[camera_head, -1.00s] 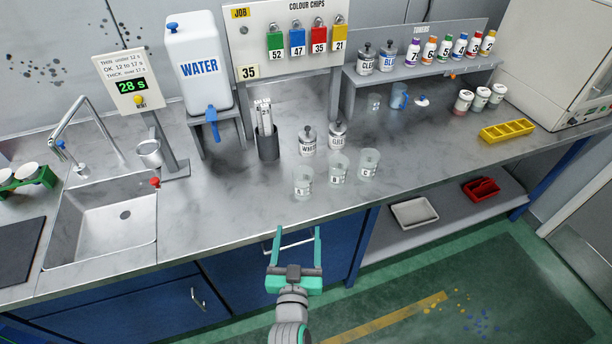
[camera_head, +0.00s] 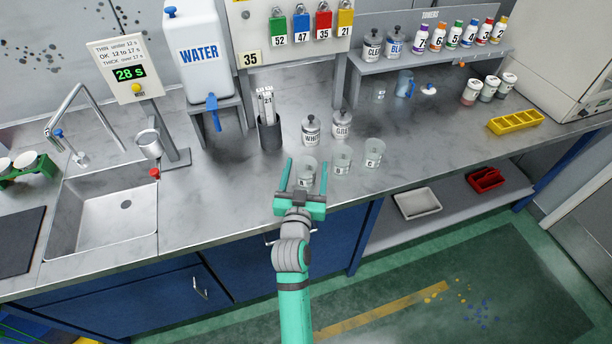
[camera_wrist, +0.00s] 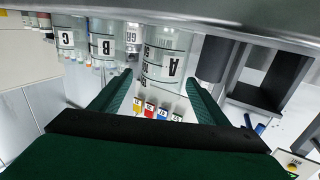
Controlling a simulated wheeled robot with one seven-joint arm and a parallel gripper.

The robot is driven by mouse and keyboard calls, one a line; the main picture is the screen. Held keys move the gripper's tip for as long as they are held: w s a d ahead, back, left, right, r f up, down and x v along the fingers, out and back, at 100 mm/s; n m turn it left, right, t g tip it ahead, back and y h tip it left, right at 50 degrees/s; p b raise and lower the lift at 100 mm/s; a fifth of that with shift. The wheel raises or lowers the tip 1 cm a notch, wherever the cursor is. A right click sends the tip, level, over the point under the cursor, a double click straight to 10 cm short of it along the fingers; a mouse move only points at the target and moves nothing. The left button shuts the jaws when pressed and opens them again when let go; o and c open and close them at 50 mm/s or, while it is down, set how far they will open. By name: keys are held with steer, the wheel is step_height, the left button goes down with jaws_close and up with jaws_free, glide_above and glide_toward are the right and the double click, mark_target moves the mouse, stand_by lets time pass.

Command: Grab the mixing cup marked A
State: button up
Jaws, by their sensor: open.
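The clear mixing cup marked A (camera_head: 308,167) stands upright near the front edge of the metal counter. In the wrist view, which is upside down, its label A faces me and the cup (camera_wrist: 168,62) appears between and just ahead of my fingertips. My gripper (camera_head: 306,166) is open and empty, with one finger on each side of the line to the cup. In the head view the fingers partly overlap the cup, and I cannot tell whether the tips reach beside it. The wrist view also shows my gripper (camera_wrist: 158,84).
Cup B (camera_head: 342,161) and cup C (camera_head: 374,153) stand to the right of cup A. Labelled tins, white (camera_head: 311,130) and another (camera_head: 341,124), stand behind. A dark holder (camera_head: 269,132) stands behind left. The counter left of cup A is clear.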

mark_target(307, 159)
steer(key=shift+w+d+r, duration=0.1)
steer(key=shift+w+d, duration=0.05)
steer(key=shift+w, duration=1.1)
steer(key=shift+w+d, duration=0.1)
steer(key=shift+w, duration=1.1)
steer(key=shift+c, duration=0.4)
steer(key=c, duration=1)
steer(key=shift+c, duration=0.2)
